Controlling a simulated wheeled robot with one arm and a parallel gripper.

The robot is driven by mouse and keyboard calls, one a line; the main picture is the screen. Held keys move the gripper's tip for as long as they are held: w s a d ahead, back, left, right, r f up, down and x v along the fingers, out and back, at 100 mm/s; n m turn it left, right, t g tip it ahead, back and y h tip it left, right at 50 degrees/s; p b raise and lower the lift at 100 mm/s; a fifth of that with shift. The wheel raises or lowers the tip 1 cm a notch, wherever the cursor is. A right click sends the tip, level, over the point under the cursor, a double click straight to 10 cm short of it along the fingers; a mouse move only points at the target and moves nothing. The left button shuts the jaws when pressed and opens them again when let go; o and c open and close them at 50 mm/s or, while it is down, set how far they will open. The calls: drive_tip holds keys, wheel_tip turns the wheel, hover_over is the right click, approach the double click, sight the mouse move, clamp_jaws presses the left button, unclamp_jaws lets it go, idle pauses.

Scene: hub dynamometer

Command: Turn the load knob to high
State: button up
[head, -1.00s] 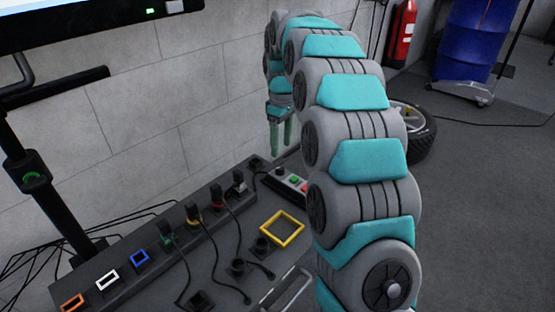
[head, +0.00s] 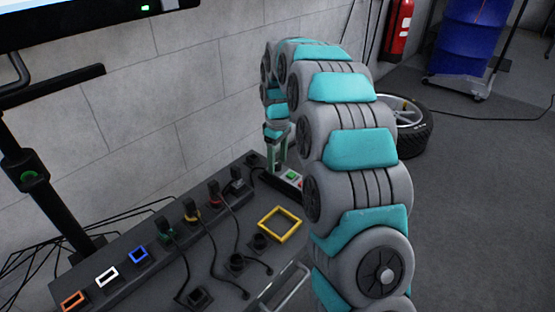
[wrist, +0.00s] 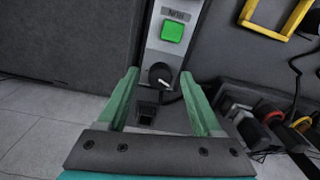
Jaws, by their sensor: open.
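The load knob (wrist: 159,76) is a round black knob with a white pointer mark, on the grey control box (wrist: 152,52). In the wrist view its pointer slants toward the lower right. My gripper (wrist: 159,72) is open, its two green fingers on either side of the knob in that view with gaps. I cannot tell how far above the knob the fingertips are. In the head view my gripper (head: 277,163) is over the far end of the control box (head: 291,184), and the knob is hidden there.
A green button (wrist: 172,31) with a label sits beyond the knob on the box. The dark bench top (head: 220,262) carries a yellow square frame (head: 281,225), plugs in a socket strip, and loose cables. The wall (head: 160,80) stands close behind.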

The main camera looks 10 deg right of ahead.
clamp_jaws()
idle(0.3)
